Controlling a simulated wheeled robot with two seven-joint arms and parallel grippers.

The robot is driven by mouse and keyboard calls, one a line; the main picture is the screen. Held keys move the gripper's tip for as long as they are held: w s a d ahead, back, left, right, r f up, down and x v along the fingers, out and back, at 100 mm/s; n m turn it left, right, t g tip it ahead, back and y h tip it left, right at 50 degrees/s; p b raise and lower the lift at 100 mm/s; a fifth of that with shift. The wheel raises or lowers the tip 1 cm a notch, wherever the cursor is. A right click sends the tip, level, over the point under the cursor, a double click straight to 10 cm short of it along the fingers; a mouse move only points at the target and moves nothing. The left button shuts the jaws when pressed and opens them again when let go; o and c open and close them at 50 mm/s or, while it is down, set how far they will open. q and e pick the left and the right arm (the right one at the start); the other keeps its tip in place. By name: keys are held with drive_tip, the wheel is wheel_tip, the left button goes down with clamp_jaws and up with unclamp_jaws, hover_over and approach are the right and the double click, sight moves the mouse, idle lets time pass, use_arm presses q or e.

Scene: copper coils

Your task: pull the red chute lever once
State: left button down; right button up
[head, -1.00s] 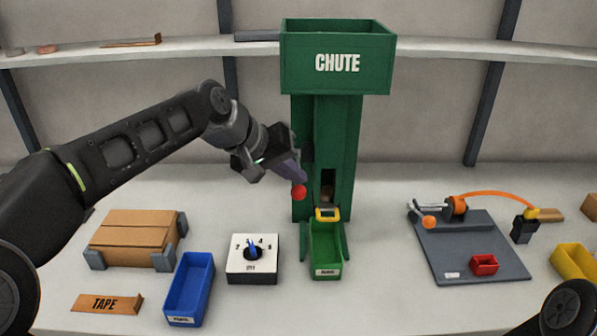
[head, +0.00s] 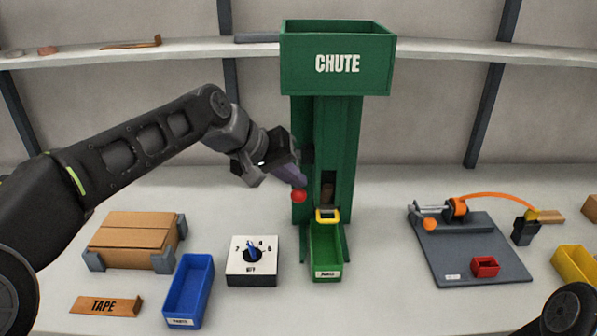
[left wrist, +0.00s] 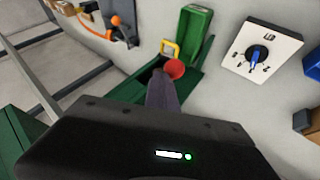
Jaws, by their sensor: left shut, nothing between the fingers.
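The red ball knob of the chute lever (head: 299,196) is at the left side of the green chute (head: 338,130), low on its column. My left gripper (head: 300,181) is shut and empty, its fingertips right at the top of the red knob. In the left wrist view the closed fingers (left wrist: 162,92) end beside the red knob (left wrist: 174,69); I cannot tell whether they touch it. The lever's arm is mostly hidden. My right gripper is not in view.
A green parts bin (head: 326,255) stands under the chute's mouth, with a yellow handle (head: 328,214). A dial box (head: 252,261), a blue bin (head: 189,289) and a cardboard box (head: 132,239) stand left. A grey board (head: 470,250) lies right.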

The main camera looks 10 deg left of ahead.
use_arm(q)
drive_tip(key=shift+w+r+p, duration=0.15)
drive_tip(key=shift+r+p, duration=1)
drive_tip(key=shift+r, duration=0.15)
drive_tip(key=shift+w+r+p, duration=0.1)
drive_tip(key=shift+r+p, duration=1.05)
drive_tip(key=shift+r, duration=0.15)
drive_tip(key=r+p, duration=0.4)
drive_tip(key=r, duration=0.1)
drive_tip(key=shift+w+a, duration=0.1)
drive_tip(key=shift+w, duration=0.15)
